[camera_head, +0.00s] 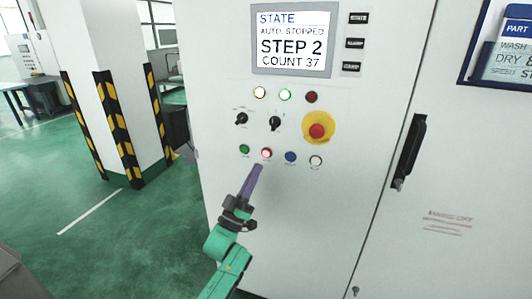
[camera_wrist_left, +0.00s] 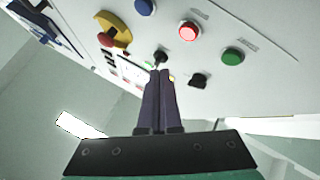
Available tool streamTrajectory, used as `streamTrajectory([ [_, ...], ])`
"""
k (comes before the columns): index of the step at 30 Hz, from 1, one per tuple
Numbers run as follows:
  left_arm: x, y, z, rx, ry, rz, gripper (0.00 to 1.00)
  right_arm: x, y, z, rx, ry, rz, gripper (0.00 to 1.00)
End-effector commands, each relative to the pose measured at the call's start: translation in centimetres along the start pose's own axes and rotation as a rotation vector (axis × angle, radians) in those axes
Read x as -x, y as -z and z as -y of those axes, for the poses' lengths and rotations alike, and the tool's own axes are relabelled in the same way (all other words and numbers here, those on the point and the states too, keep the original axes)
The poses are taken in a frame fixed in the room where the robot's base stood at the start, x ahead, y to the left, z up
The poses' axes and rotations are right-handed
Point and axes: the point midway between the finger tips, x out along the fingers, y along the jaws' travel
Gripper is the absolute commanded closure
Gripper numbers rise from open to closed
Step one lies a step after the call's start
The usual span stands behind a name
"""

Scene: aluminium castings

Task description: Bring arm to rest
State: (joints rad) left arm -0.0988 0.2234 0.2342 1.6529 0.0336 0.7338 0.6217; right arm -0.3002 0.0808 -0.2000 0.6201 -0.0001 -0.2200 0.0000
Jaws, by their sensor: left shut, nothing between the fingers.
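My left gripper (camera_head: 256,169) is shut and empty, its purple fingers pointing up just below the lit red button (camera_head: 267,153) on the white machine panel. In the left wrist view the closed fingertips (camera_wrist_left: 162,72) show near a black knob, with the red button (camera_wrist_left: 189,31) beyond them. I see no clear contact between fingertips and button. The green arm comes in from the bottom of the head view. My right gripper is not in view.
The panel has a green button (camera_head: 244,149), a blue button (camera_head: 290,157), a yellow-ringed red emergency stop (camera_head: 318,130) and two black knobs. The screen (camera_head: 291,38) reads AUTO STOPPED, STEP 2, COUNT 37. A black door handle (camera_head: 410,150) juts out at right. Green floor is open at left.

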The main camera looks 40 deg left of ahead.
Motion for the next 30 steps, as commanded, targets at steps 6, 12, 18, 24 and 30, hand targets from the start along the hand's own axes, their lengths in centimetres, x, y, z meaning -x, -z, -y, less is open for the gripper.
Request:
streamTrajectory([
  [6,0.0,0.0,0.0,0.0,0.0,0.0,1.0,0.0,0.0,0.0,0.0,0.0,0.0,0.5],
  [12,0.0,0.0,0.0,0.0,0.0,0.0,1.0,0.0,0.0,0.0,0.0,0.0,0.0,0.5],
  [18,0.0,-0.1,0.1,0.0,0.001,0.002,1.0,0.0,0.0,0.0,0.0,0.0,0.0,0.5],
  [24,3.8,-6.9,2.1,-0.022,0.101,0.2,1.0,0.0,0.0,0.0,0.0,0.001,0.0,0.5],
  [30,16.8,-20.3,4.3,-0.097,0.259,0.687,1.0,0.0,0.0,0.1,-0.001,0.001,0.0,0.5],
])
